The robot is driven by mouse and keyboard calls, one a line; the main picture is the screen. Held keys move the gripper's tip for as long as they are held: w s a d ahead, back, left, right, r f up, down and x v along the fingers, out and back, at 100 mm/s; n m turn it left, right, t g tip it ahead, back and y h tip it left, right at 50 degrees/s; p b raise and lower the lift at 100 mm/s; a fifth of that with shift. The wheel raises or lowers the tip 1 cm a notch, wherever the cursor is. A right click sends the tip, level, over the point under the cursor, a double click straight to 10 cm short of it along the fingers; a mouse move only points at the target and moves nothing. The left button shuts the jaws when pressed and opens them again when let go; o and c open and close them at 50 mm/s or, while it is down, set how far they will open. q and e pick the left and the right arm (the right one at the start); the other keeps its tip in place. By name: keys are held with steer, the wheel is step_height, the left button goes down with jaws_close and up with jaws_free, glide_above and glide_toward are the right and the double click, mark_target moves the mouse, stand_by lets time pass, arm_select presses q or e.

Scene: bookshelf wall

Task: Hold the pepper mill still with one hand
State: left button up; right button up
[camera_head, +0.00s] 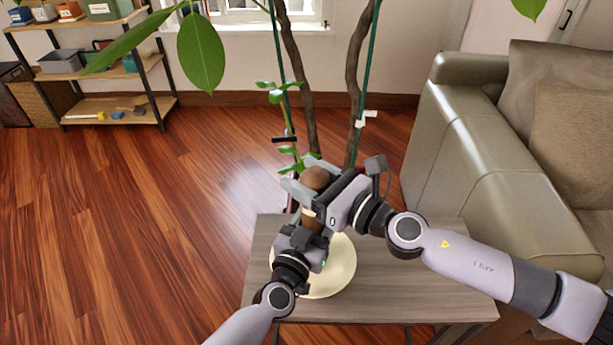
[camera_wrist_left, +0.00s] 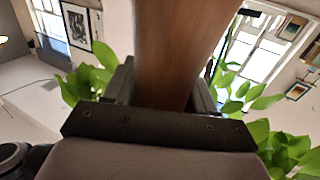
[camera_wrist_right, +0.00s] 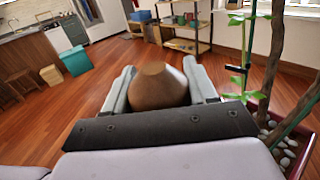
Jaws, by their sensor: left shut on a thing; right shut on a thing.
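The brown wooden pepper mill (camera_head: 314,179) stands above a cream round plate (camera_head: 341,273) on the small grey wooden table (camera_head: 420,262). My right gripper (camera_head: 309,182) is shut on the mill's rounded top, which also shows between the fingers in the right wrist view (camera_wrist_right: 158,88). My left gripper (camera_head: 311,226) is shut on the mill's body lower down; the brown body fills the gap between its fingers in the left wrist view (camera_wrist_left: 178,50). The mill's base is hidden behind my left gripper and arm.
A potted plant with brown stems (camera_head: 353,80) and green stakes rises just behind the table. A grey-green leather sofa (camera_head: 440,140) stands close on the right. A low shelf (camera_head: 110,105) stands far left. The wooden floor (camera_head: 120,230) on the left is clear.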

steer(key=m+t+h, duration=0.5)
steer(key=shift+w+d+h, duration=0.1)
steer(key=shift+h, duration=0.2)
steer(key=shift+w+d+m+t+h, duration=0.15)
steer(key=shift+m+t+h, duration=0.3)
steer(key=shift+h, duration=0.35)
steer(key=shift+s+d+m+t+h, duration=0.1)
steer(key=shift+m+t+h, duration=0.15)
steer(key=shift+m+h, duration=0.45)
steer(key=shift+h, duration=0.4)
steer(key=o, duration=1)
steer(key=shift+w+d, duration=0.1)
steer(key=shift+o, duration=0.2)
steer(key=v, duration=1.2)
